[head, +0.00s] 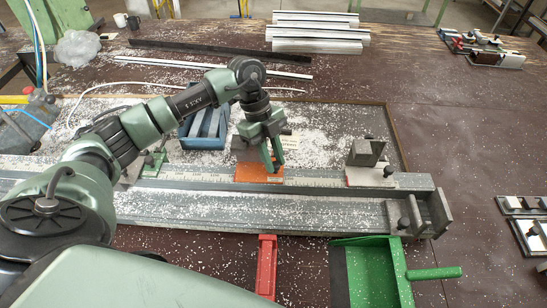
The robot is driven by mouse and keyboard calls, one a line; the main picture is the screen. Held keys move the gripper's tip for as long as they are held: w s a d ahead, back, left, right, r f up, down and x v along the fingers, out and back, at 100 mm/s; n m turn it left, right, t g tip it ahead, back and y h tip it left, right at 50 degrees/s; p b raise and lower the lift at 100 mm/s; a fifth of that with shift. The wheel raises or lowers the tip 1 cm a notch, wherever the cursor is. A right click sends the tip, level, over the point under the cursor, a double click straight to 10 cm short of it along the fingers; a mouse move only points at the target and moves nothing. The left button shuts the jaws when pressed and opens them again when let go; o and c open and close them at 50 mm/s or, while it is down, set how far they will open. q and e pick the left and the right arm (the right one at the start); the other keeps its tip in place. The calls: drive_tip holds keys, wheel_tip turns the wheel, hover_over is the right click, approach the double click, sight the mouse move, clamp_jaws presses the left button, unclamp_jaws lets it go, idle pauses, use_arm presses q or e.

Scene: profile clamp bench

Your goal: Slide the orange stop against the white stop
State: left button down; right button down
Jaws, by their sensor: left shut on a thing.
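The orange stop (257,174) sits on the long grey rail, near its middle; it has an orange base and a grey block on top. My left gripper (273,166) reaches down onto it from above and is shut on it; the fingers hide part of its right side. The white stop (369,176) stands farther right on the same rail, with a pale base, a grey angled block and a dark knob. A clear stretch of rail with a scale strip lies between the two stops, so they are apart. My right gripper is not in view.
A green-based stop (152,163) is on the rail at left. A grey end clamp (428,211) closes the right end. A red clamp handle (266,262) and a green dustpan (372,272) are in front. White shavings cover the bench.

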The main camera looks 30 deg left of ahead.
use_arm(q)
drive_tip(key=shift+r, duration=0.1)
drive_tip(key=w+d, duration=0.2)
drive_tip(key=d, duration=0.3)
drive_tip(key=w+d+b, duration=0.1)
drive_tip(key=w+d, duration=0.2)
drive_tip(key=d, duration=0.2)
drive_tip(key=w+d, duration=0.2)
drive_tip(key=d, duration=0.3)
drive_tip(key=shift+w+d, duration=0.15)
drive_tip(key=shift+w, duration=0.05)
drive_tip(key=shift+r, duration=0.1)
drive_tip(key=c, duration=1.2)
unclamp_jaws()
drive_tip(key=shift+c, duration=0.2)
drive_tip(key=shift+s, duration=0.1)
